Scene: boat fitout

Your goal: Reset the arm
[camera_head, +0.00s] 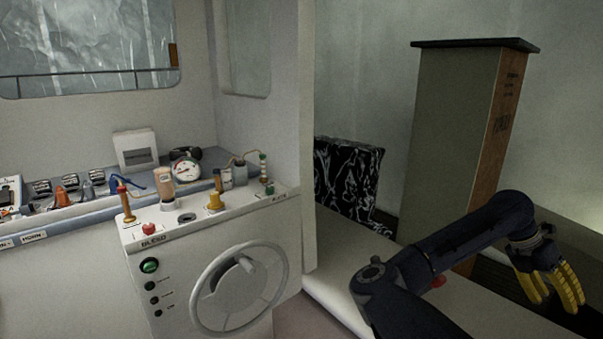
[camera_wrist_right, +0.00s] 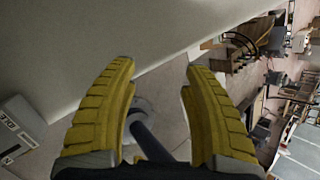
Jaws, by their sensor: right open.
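My right arm reaches in from the lower right of the head view. The right gripper is open and empty. My left gripper is not in the head view.
A white console (camera_head: 215,231) with a round handwheel (camera_head: 240,287), buttons and small fittings stands left of centre. A tall cabinet (camera_head: 450,130) stands behind my right arm. A black-and-white patterned panel (camera_head: 346,180) leans between them. A pale ledge (camera_head: 330,285) runs below.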

